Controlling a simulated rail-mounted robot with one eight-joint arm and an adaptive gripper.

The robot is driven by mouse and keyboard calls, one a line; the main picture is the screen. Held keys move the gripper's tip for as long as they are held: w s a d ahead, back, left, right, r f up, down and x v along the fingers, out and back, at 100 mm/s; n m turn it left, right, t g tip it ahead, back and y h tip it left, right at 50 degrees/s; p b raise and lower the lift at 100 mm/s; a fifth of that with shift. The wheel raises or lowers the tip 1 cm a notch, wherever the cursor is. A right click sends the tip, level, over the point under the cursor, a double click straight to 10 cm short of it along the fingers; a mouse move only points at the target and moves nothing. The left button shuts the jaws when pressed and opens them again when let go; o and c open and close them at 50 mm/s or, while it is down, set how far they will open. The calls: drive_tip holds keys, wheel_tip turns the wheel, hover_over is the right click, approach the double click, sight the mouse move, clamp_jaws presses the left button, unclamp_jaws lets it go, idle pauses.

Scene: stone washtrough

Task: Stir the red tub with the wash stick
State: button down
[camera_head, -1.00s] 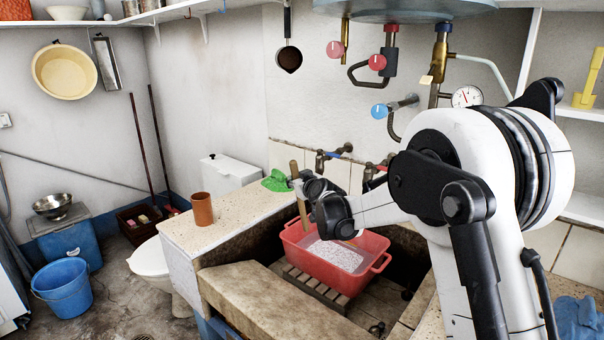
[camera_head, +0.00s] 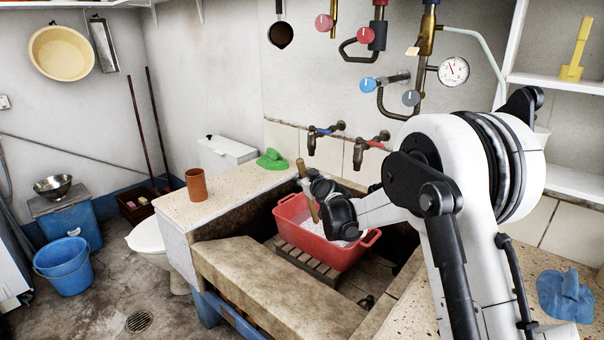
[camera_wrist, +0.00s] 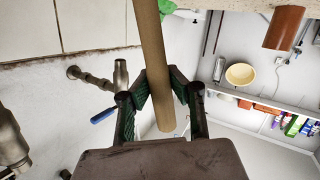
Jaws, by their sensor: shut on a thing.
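The red tub (camera_head: 334,254) stands in the stone trough on a slatted wooden rack, with pale contents partly hidden behind my gripper. My gripper (camera_head: 312,188) is over the tub's back left part, shut on the wooden wash stick (camera_head: 301,168). The stick leans, its top to the left and its lower part in front of the tub's interior. I cannot tell whether its lower end touches the contents. In the wrist view the stick (camera_wrist: 152,60) passes between the fingers of my gripper (camera_wrist: 160,92); the tub is out of that view.
The stone trough's front wall (camera_head: 265,280) is near the tub. A terracotta cup (camera_head: 197,185) and green cloth (camera_head: 272,159) sit on the left ledge. Taps (camera_head: 368,143) project from the wall behind. A blue cloth (camera_head: 566,296) lies at right.

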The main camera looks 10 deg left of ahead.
sight(313, 204)
drive_tip(key=shift+w+d+f+b, duration=0.25)
drive_tip(key=shift+d+f+b, duration=0.2)
drive_tip(key=shift+f+b, duration=1.2)
drive_tip(key=shift+w+d+f+b, duration=0.35)
drive_tip(key=shift+f+b, duration=0.55)
drive_tip(key=shift+f, duration=1.4)
drive_tip(key=shift+w+d+f+b, duration=0.15)
drive_tip(key=shift+d+f+b, duration=0.4)
drive_tip(key=shift+f+b, duration=1.1)
drive_tip(key=shift+w+f+p, duration=0.1)
drive_tip(key=shift+f+p, duration=0.2)
drive_tip(key=shift+p, duration=0.05)
